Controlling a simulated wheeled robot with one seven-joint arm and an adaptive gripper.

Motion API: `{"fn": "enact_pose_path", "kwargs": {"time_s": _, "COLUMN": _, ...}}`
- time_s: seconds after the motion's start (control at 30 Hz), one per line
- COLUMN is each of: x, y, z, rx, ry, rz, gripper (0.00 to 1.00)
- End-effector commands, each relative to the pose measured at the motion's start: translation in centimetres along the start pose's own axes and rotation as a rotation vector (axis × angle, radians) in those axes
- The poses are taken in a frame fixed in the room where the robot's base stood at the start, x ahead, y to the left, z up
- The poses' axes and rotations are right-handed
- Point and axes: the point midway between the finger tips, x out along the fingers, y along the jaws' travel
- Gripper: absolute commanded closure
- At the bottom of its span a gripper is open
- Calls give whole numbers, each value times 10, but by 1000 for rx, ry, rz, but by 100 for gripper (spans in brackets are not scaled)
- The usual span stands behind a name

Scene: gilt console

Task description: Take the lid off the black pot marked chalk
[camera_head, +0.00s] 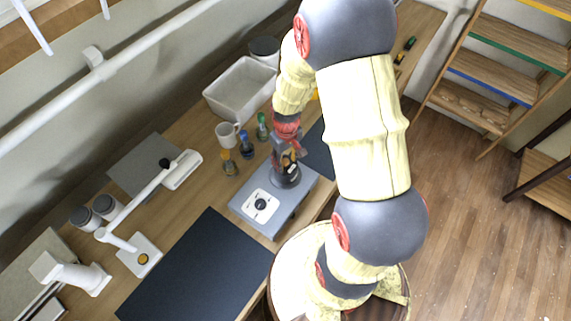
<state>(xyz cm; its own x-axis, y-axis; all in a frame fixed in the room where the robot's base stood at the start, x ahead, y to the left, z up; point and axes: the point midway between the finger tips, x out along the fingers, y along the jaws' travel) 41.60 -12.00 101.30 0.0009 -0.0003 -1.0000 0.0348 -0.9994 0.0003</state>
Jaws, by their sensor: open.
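My gripper (287,158) reaches down over a grey box with a dial (261,204) and is open. A dark round thing (287,181) sits right below it on the box's far end. The gripper partly hides it, and I cannot tell whether it is a pot or whether they touch. A dark round pot (264,50) with a paler top stands at the back beside a white bin. Two small dark grey jars with pale tops, a left one (82,217) and a right one (106,207), stand at the left. No chalk marking is readable on any of them.
A white bin (222,103), a white mug (227,134) and several small coloured-cap bottles (246,146) stand behind the box. A white lamp (135,212) stands at left. A black mat (200,275) lies clear in front. My arm hides part of the bench.

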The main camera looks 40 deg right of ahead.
Motion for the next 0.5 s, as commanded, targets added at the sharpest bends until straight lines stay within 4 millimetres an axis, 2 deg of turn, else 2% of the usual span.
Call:
{"fn": "enact_pose_path", "kwargs": {"time_s": 0.13, "x": 0, "y": 0, "z": 0, "rx": 0, "ry": 0, "rz": 0, "gripper": 59}}
{"fn": "enact_pose_path", "kwargs": {"time_s": 0.5, "x": 0, "y": 0, "z": 0, "rx": 0, "ry": -1, "rz": 0, "gripper": 80}}
